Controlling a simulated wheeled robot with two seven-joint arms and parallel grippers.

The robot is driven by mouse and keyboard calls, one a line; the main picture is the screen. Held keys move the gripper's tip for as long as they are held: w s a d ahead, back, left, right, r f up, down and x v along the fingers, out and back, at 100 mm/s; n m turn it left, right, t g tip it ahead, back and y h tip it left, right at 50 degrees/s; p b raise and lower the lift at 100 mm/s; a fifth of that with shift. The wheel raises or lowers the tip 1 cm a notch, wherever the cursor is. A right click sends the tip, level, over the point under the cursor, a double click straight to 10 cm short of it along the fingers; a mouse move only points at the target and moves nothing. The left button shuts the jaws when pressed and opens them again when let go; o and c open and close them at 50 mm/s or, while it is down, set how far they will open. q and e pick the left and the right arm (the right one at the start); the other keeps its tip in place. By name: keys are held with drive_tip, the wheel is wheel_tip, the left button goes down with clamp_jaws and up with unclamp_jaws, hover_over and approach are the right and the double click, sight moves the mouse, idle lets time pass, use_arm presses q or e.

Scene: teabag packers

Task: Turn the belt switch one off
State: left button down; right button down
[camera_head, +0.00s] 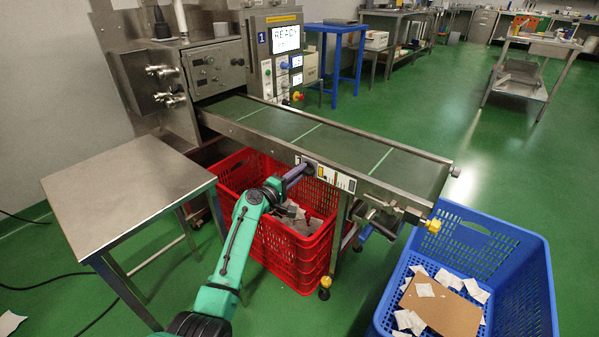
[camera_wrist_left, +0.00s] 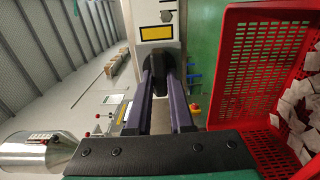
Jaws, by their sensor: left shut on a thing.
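The belt switch is a grey box with a yellow label (camera_wrist_left: 157,33) and a dark knob (camera_wrist_left: 163,56), seen in the left wrist view. In the head view it sits on the near side rail of the conveyor belt (camera_head: 325,140), mostly hidden by my left gripper (camera_head: 301,171). My left gripper, also in the left wrist view (camera_wrist_left: 166,82), has its two purple fingers on either side of the knob and is shut on it. The knob's exact setting is hard to read. My right gripper is not in view.
A red crate (camera_head: 285,245) with teabags stands under the belt, close to my left arm. A blue crate (camera_head: 545,290) holding teabags and a brown board is at the right. A steel table (camera_head: 125,190) stands at the left. The packing machine's screen (camera_head: 286,38) reads READY.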

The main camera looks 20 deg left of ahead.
use_arm(q)
drive_tip(key=shift+f, duration=0.15)
drive_tip(key=c, duration=0.8)
unclamp_jaws()
drive_tip(key=p+v, duration=0.2)
drive_tip(key=v, duration=1.2)
drive_tip(key=shift+s, duration=0.35)
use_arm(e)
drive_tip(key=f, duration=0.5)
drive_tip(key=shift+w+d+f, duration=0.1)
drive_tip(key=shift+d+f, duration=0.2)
